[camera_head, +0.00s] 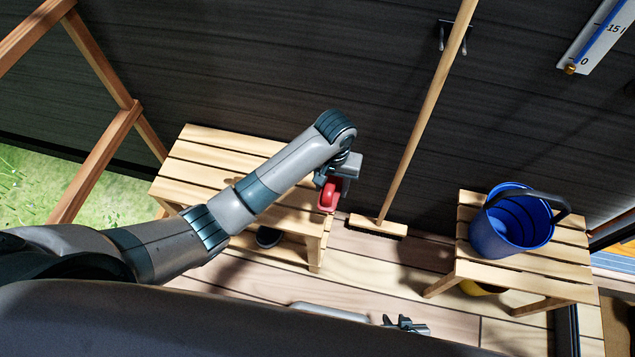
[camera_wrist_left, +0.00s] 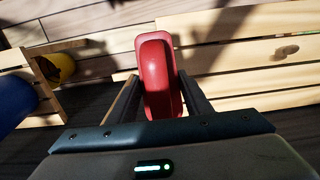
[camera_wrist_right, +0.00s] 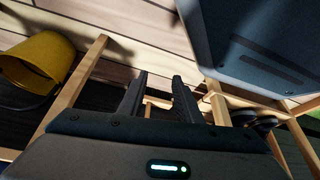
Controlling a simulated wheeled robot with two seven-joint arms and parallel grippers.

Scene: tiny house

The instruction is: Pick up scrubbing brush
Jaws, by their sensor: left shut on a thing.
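The red scrubbing brush (camera_head: 330,196) is in my left gripper (camera_head: 334,183), near the right end of the slatted bench in the head view. In the left wrist view the brush (camera_wrist_left: 158,75) sits between the two fingers (camera_wrist_left: 158,98), its smooth red back facing the camera. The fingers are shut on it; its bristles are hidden. The brush appears raised above the bench, though its exact height is hard to judge. My right gripper (camera_head: 405,325) is low at the bottom of the head view. In the right wrist view its fingers (camera_wrist_right: 160,92) are apart with nothing between them.
A wooden bench (camera_head: 215,151) stands by the dark wall with a dark object (camera_head: 268,237) beneath. A broom (camera_head: 425,120) leans on the wall. A blue bucket (camera_head: 510,235) stands on a second bench (camera_head: 540,287); a yellow bucket (camera_wrist_right: 35,58) is below it. Some floor between benches is clear.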

